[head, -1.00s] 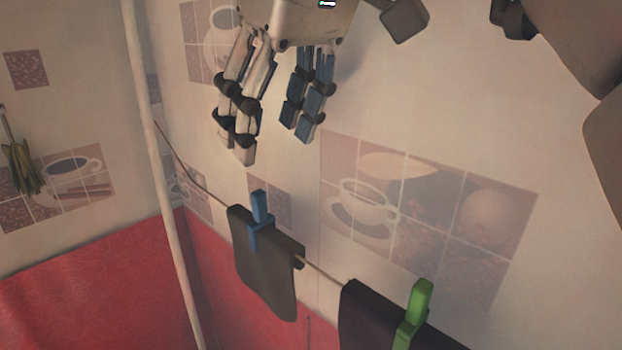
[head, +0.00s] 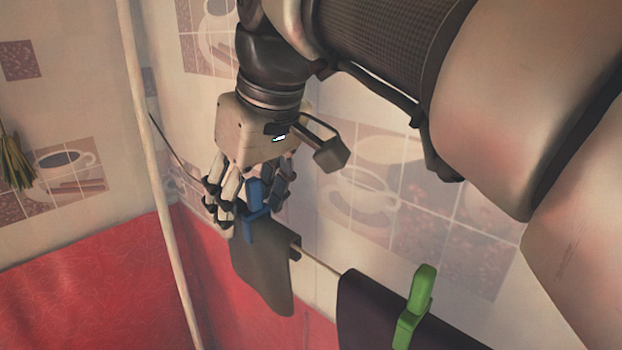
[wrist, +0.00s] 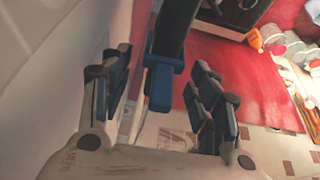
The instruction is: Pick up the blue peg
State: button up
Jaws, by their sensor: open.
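The blue peg (head: 256,212) is clipped upright on the line, over a dark grey cloth (head: 264,268). My gripper (head: 246,212) is open and points down at the peg, with fingers on both sides of its upper part. In the wrist view the blue peg (wrist: 160,88) shows between the two sets of fingers (wrist: 160,100), with visible gaps on either side. The cloth hangs below it. Whether any finger touches the peg I cannot tell.
A green peg (head: 414,305) holds a dark purple cloth (head: 372,312) on the same line to the right. A pale pole (head: 158,180) stands left of the gripper. The tiled wall (head: 475,225) is close behind. A red oilcloth surface (head: 90,275) lies below left.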

jog(key=shift+w+f, duration=0.1)
jog(key=shift+f, duration=0.15)
jog(key=shift+c, duration=0.5)
jog(key=c, duration=0.8)
notch_tip(320, 180, up, 8)
jog(key=shift+r+p, duration=0.2)
jog(key=shift+p, duration=0.8)
jog(key=shift+r, duration=0.8)
jog(key=shift+r, duration=2.35)
